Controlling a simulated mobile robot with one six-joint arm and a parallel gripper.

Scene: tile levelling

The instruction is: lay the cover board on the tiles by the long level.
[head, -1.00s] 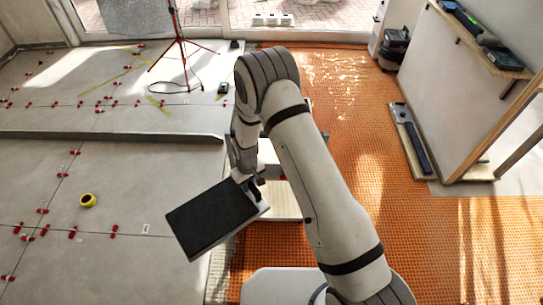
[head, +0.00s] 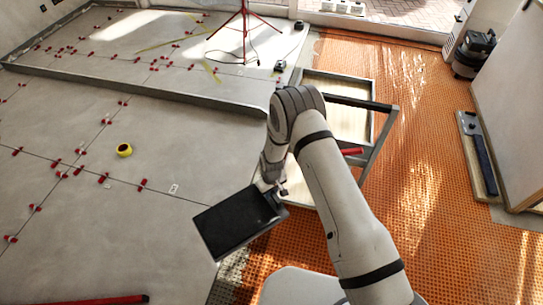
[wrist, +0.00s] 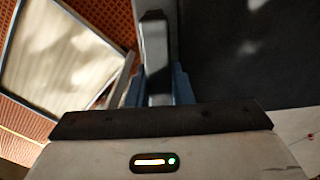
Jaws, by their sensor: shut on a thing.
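My gripper (head: 276,190) is shut on the edge of a flat black board with a pale rim, the cover board (head: 236,222). The board is held in the air, tilted in the picture, in front of the tiles' right edge. In the wrist view the dark board (wrist: 245,50) fills the upper right, beside the gripper's finger (wrist: 155,60). The grey tiles (head: 110,220) cover the floor at left, with red clips along their joints. A long red bar (head: 95,300), possibly the long level, lies at the bottom left, partly cut off by the frame.
A yellow tape roll (head: 124,150) lies on the tiles. A grey raised edge (head: 160,91) crosses behind it. A red tripod (head: 243,30) stands farther back. A grey-framed cart (head: 385,125) is behind my arm. Orange matting (head: 410,180) is at right. The tiles near the red bar are mostly clear.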

